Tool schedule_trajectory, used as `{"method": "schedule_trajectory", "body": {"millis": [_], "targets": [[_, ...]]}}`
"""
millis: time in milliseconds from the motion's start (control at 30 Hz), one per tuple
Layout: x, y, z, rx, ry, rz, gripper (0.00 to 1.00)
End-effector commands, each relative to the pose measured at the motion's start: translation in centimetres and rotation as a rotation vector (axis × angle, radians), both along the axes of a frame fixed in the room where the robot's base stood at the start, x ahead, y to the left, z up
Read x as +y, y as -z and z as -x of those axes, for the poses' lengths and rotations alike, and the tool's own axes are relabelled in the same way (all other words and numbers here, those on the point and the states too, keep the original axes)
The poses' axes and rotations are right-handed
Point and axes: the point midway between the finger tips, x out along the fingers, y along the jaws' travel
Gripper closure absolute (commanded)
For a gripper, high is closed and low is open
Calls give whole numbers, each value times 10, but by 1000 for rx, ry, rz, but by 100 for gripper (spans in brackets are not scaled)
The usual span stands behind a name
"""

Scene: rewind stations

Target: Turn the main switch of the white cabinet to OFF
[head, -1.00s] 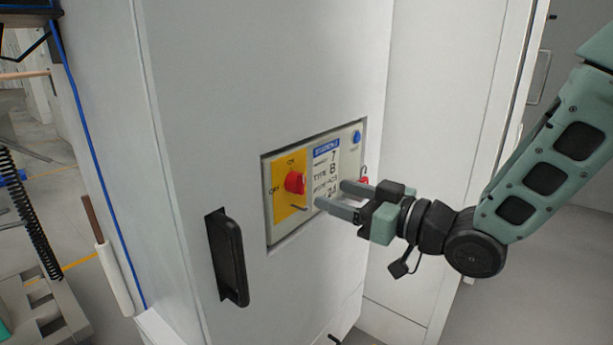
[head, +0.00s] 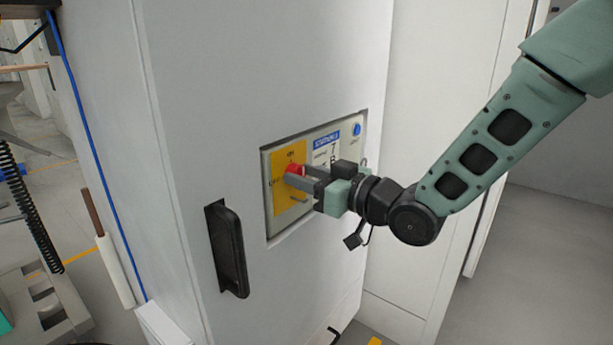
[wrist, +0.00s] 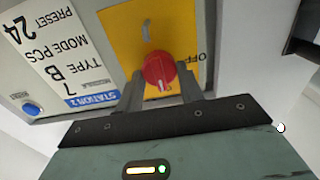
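The main switch is a red round knob (head: 294,170) on a yellow plate (head: 287,208) set in the white cabinet's (head: 265,75) recessed panel. In the wrist view, which is upside down, the knob (wrist: 158,69) has a white mark at its lower edge, on the ON side; the OFF label (wrist: 191,57) is to its right. My gripper (head: 299,176) is at the knob, fingers apart. In the wrist view the fingers stand on either side of the knob's lower part. I cannot tell whether they touch it.
A black door handle (head: 228,248) sticks out below left of the panel. A blue button (head: 357,129) and a station label (head: 326,138) are right of the switch. A grey hasp (wrist: 146,31) projects from the yellow plate. Open floor (head: 520,250) lies to the right.

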Motion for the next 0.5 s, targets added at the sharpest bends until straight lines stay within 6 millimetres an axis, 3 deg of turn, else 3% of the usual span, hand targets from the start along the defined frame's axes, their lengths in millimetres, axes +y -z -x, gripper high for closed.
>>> {"method": "schedule_trajectory", "body": {"millis": [500], "targets": [[0, 3, 1, -87, -1, 65, 86]]}}
